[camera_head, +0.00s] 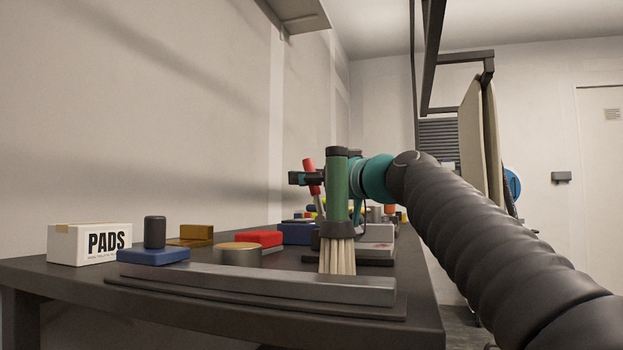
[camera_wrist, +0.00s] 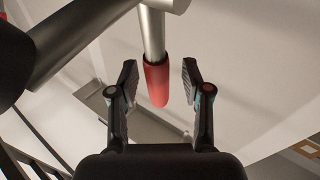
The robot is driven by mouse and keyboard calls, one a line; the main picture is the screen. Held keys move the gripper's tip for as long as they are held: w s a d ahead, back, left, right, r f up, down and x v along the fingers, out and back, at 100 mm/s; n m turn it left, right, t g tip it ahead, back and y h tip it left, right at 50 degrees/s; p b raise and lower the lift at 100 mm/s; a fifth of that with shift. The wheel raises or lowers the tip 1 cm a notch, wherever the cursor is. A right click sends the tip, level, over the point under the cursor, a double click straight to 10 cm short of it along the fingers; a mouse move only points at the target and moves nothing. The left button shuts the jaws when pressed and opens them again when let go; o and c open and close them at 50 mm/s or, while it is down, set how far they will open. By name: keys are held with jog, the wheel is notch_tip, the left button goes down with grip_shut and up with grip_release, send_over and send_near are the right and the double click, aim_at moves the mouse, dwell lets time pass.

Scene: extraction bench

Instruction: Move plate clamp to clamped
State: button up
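The plate clamp shows as a lever with a red grip (camera_head: 311,172) that stands up, slightly tilted, above the bench; its lower end is hidden behind nearer things. In the wrist view the red grip (camera_wrist: 157,84) on a grey metal rod lies between my two fingers, with a visible gap on each side. My gripper (camera_head: 297,178) is level with the red grip in the head view. In the wrist view my gripper (camera_wrist: 159,78) is open, and neither finger appears to touch the grip.
The dark bench (camera_head: 60,271) carries a PADS box (camera_head: 90,243), a blue block with a black knob (camera_head: 154,245), a round tin (camera_head: 238,254), a red block (camera_head: 259,238) and a brush (camera_head: 337,256). A long metal bar (camera_head: 260,284) lies along the front. A wall stands on the left.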

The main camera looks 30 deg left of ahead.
jog(key=shift+d, duration=0.1)
jog(key=v, duration=1.1)
jog(key=shift+d, duration=0.35)
jog(key=shift+s, duration=0.1)
